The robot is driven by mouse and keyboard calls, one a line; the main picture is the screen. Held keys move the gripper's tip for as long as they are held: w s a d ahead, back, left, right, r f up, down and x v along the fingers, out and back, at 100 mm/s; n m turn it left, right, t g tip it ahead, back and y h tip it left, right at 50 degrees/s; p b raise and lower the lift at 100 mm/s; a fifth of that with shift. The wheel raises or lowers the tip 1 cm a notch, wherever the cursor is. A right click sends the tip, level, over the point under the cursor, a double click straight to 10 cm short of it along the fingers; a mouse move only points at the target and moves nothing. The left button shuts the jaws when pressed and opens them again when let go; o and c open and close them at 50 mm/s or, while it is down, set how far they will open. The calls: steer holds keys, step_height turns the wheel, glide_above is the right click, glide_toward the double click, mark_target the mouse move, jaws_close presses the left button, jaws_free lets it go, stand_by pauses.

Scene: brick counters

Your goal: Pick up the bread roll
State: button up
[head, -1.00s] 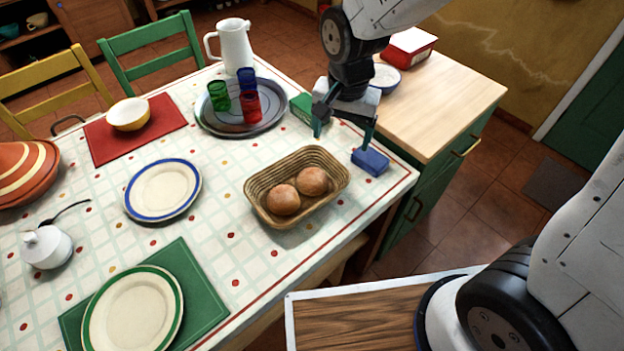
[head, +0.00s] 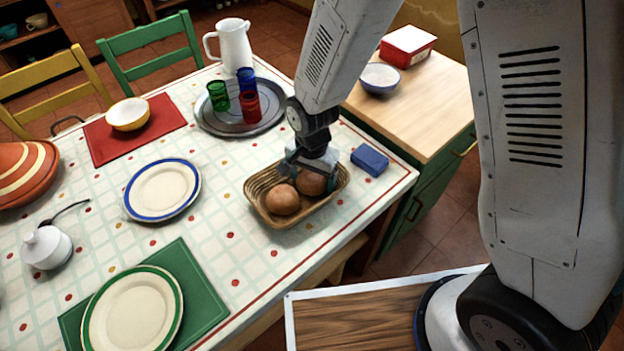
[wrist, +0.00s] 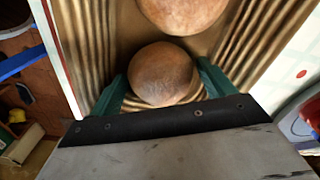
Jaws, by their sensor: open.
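Two round brown bread rolls lie in a woven oval basket (head: 262,208) on the table. One roll (head: 283,200) is at the front left and shows whole. The other roll (head: 311,183) is at the back right, partly hidden by my gripper. My gripper (head: 308,182) points down into the basket over this right roll. In the wrist view, the near roll (wrist: 162,75) sits between the two green fingers of my open gripper (wrist: 163,88), one finger on each side. The other roll (wrist: 182,12) lies beyond it. I cannot tell whether the fingers touch the roll.
A blue block (head: 369,160) lies right of the basket. A round tray (head: 210,122) with green, blue and red glasses stands behind it, near a white jug (head: 233,48). A blue-rimmed plate (head: 163,188) lies to the left.

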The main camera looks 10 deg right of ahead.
steer(key=c, duration=0.7)
